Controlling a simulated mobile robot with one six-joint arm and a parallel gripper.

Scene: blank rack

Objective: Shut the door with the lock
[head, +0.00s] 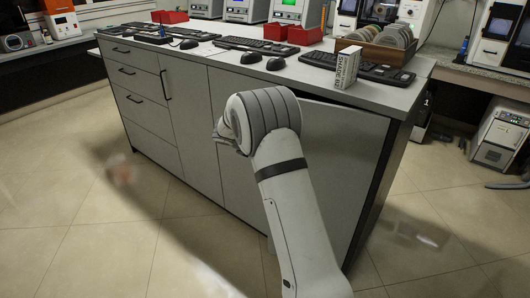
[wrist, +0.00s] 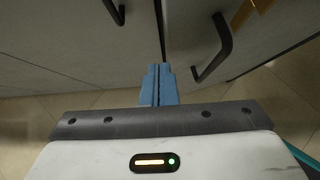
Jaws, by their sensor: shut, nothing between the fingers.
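The cabinet door (head: 345,165) at the right end of the grey counter stands slightly ajar in the head view, with a dark gap along its top edge. My arm covers its left part. In the wrist view a door panel (wrist: 190,25) with a dark bar handle (wrist: 218,50) is right of my gripper (wrist: 157,68). Another dark handle (wrist: 115,10) is on the panel to the left. My gripper's blue fingers are shut and empty, close to the panels; contact cannot be told. I cannot make out a lock.
The countertop (head: 220,62) holds keyboards, mice, red bins, a white box (head: 347,67) and a wooden rack (head: 378,50) of discs. Drawers (head: 135,85) at the left are shut. Tiled floor (head: 80,220) in front is clear. A machine (head: 499,138) stands at right.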

